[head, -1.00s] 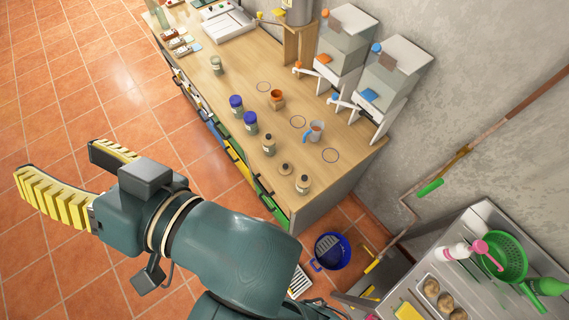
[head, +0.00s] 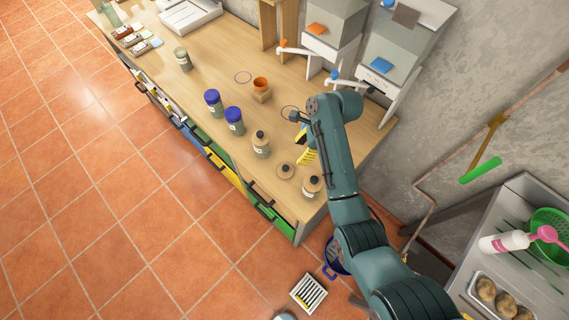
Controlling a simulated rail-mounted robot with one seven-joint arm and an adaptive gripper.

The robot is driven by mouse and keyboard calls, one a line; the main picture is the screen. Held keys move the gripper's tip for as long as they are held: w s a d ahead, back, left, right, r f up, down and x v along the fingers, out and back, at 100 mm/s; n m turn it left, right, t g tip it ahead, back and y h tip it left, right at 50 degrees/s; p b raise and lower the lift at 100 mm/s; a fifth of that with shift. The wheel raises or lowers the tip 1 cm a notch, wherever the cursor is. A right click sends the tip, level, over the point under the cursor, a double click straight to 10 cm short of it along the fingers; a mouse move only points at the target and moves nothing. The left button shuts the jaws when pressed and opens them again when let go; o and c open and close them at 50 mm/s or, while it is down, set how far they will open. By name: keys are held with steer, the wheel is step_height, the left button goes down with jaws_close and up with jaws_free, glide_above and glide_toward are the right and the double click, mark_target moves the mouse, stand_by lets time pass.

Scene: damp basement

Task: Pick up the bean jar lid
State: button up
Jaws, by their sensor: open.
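A round tan lid with a dark knob (head: 285,170) lies on the wooden counter near its front right end. It sits between two jars with similar dark-knobbed lids, one behind-left (head: 261,146) and one to the right (head: 311,187). I cannot read their labels, so which is the bean jar is unclear.
Dispensers (head: 333,35) line the wall behind. A blue bucket (head: 335,262) is on the floor, partly behind my arm. The counter's front edge (head: 240,180) is close to the jars.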

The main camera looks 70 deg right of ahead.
mark_target(286, 168)
steer(key=b+x, duration=0.2)
steer(key=x, duration=1)
steer(key=shift+w+a+f, duration=0.1)
steer(key=shift+f, duration=0.25)
steer(key=shift+c, duration=0.4)
jaws_close()
